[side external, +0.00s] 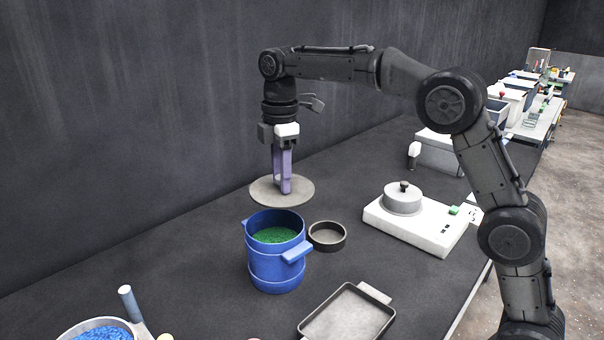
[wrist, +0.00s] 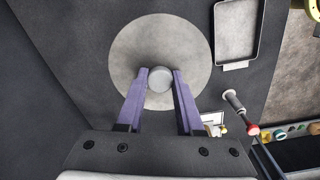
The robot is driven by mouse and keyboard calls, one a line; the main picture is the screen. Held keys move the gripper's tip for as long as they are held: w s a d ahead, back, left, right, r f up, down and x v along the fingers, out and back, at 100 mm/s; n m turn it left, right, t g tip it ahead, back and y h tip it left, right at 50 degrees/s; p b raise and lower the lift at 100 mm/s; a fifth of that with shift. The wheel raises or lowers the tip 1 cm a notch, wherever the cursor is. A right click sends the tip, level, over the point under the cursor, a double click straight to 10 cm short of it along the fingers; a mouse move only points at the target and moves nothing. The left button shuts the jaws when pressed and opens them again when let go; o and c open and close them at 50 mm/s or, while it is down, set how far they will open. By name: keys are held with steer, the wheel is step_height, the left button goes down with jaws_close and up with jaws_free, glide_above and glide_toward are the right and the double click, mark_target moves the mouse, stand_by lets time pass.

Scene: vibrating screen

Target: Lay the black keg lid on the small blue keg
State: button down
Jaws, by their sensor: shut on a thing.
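My gripper (side external: 285,190) has purple fingers pointing down and is shut on the knob (wrist: 160,79) of a flat round lid. The lid (side external: 263,194) looks grey rather than black and hangs about level; its disc also fills the middle of the wrist view (wrist: 135,48). The small blue keg (side external: 277,268) stands upright and open on the dark table in the side view, with green granules (side external: 275,235) inside. The lid shows above the keg's rim in the side view, apart from it. The keg does not show in the wrist view.
A dark shallow round dish (side external: 327,247) stands right of the keg. A tray (side external: 384,295) lies in front, and a white device with a grey round top (side external: 403,203) is at right. A bowl of blue granules (side external: 103,333) is at lower left.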

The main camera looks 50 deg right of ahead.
mark_target(272, 193)
steer(key=shift+w+a+f, duration=0.25)
steer(key=shift+a+f, duration=0.1)
steer(key=shift+a, duration=0.15)
steer(key=shift+w+a+f, duration=0.25)
steer(key=shift+a+f, duration=0.05)
steer(key=shift+a, duration=0.15)
steer(key=shift+f, duration=0.1)
steer(key=shift+f, duration=2.3)
steer(key=shift+f, duration=1.05)
steer(key=shift+c, duration=2.3)
jaws_free()
step_height(272, 193, up, 12)
steer(key=shift+r, duration=0.95)
